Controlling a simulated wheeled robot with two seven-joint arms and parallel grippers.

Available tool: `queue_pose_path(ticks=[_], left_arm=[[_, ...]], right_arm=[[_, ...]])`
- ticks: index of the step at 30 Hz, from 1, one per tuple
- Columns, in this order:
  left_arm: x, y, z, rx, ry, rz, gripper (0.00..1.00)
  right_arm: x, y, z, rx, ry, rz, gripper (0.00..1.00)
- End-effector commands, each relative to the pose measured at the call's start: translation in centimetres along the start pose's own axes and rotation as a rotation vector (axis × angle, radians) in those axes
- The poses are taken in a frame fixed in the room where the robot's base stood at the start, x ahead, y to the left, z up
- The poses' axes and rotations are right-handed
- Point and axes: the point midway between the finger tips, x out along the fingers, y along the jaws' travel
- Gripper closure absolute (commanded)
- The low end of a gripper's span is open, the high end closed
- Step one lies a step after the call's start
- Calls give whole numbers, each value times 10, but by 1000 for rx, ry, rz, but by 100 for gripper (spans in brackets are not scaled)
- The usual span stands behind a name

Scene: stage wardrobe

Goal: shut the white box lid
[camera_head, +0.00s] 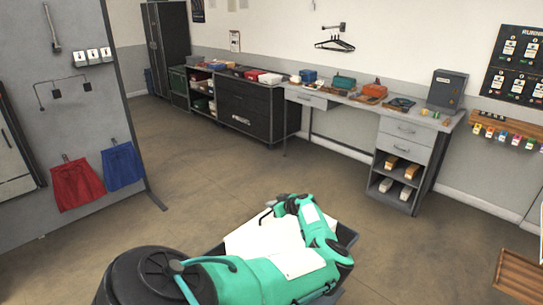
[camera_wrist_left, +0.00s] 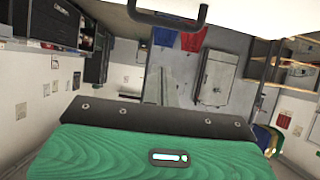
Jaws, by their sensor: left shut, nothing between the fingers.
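I cannot make out the white box and its lid for certain in either view. A small white box-like item (camera_head: 270,78) sits on the dark cabinet by the far wall, too small to tell whether it has a lid or is open. My left gripper (camera_head: 265,216) is shut and empty, at the end of the folded green arm, far from that item. Its dark fingers also show at the top of the left wrist view (camera_wrist_left: 170,20). A white flat surface (camera_head: 255,238) lies below the arm, partly hidden by it; I cannot tell what it is. My right gripper is not in view.
A workbench (camera_head: 440,122) with drawers stands along the back wall, with coloured boxes and a grey cabinet (camera_head: 446,89) on it. Red (camera_head: 77,185) and blue (camera_head: 123,166) cloths hang on a panel at left. Open floor (camera_head: 230,180) lies between. A wooden crate (camera_head: 518,277) is at lower right.

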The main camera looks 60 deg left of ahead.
Motion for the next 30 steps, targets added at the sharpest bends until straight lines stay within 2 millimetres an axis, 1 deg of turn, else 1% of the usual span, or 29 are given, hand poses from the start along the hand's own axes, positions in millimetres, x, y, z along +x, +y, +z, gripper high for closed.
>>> queue_pose_path(ticks=[1, 5, 9, 15, 18, 22, 28, 30], left_arm=[[-11, 1, 5, -2, -3, 2, 100], [-33, 1, 2, -3, -3, 2, 100], [-58, 1, 0, -2, -2, 2, 100], [-83, 0, -4, 0, -2, 1, 100], [-89, 0, -6, -1, -1, 1, 100], [-92, 0, -6, 0, -1, 0, 100], [-92, -1, -8, 0, 4, 1, 100], [-86, -4, -14, -2, 33, 9, 100]], right_arm=[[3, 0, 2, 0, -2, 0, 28], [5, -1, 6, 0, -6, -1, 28], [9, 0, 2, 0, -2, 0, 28], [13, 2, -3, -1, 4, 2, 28], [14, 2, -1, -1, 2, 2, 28], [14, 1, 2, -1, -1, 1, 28], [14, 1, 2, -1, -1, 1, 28], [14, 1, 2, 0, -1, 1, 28]])
